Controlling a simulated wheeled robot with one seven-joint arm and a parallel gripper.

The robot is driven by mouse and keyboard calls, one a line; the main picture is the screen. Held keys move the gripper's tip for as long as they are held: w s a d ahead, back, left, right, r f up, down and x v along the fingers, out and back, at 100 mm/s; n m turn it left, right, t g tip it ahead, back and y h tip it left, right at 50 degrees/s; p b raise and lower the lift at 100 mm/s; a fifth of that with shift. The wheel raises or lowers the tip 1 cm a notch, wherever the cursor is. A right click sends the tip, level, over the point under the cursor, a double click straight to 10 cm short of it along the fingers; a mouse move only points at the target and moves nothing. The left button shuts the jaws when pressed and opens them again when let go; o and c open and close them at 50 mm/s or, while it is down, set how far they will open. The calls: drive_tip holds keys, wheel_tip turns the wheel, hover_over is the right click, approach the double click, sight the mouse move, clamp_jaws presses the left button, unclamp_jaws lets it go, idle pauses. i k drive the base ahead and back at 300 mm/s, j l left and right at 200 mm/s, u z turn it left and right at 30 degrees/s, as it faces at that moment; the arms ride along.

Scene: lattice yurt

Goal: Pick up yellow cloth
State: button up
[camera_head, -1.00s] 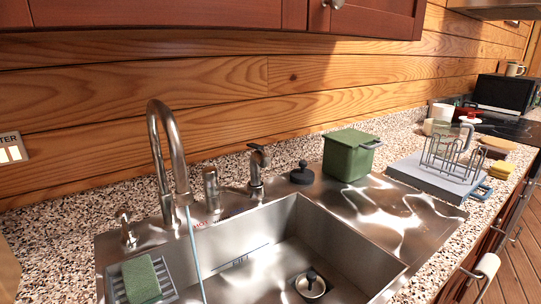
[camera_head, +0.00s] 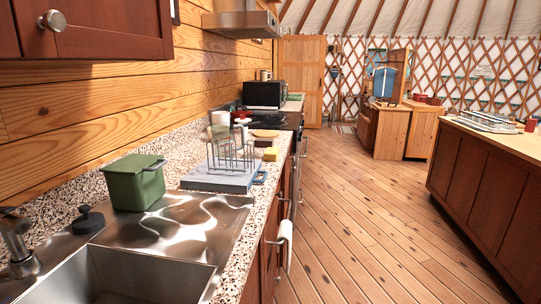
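A small yellow item (camera_head: 271,154), which looks like a folded cloth or a sponge, lies on the speckled countertop just beyond the dish rack, near the counter's front edge. It is small in view, so I cannot tell its exact shape. My gripper is not in view, so its state and its distance from the yellow item do not show.
A wire dish rack (camera_head: 232,152) stands on a grey mat near the yellow item, with a blue item (camera_head: 260,177) at its edge. A white towel (camera_head: 286,243) hangs below the counter. The wooden floor (camera_head: 365,215) is clear.

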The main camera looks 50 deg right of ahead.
sight(272, 154)
drive_tip(key=l+z, duration=0.2)
drive_tip(key=l, duration=0.2)
drive_tip(key=i+l+z, duration=0.1)
drive_tip(key=l+z, duration=0.15)
drive_tip(key=i+l+z, duration=0.2)
drive_tip(key=l, duration=0.25)
drive_tip(key=k+l, duration=0.05)
drive_tip(key=k, duration=0.05)
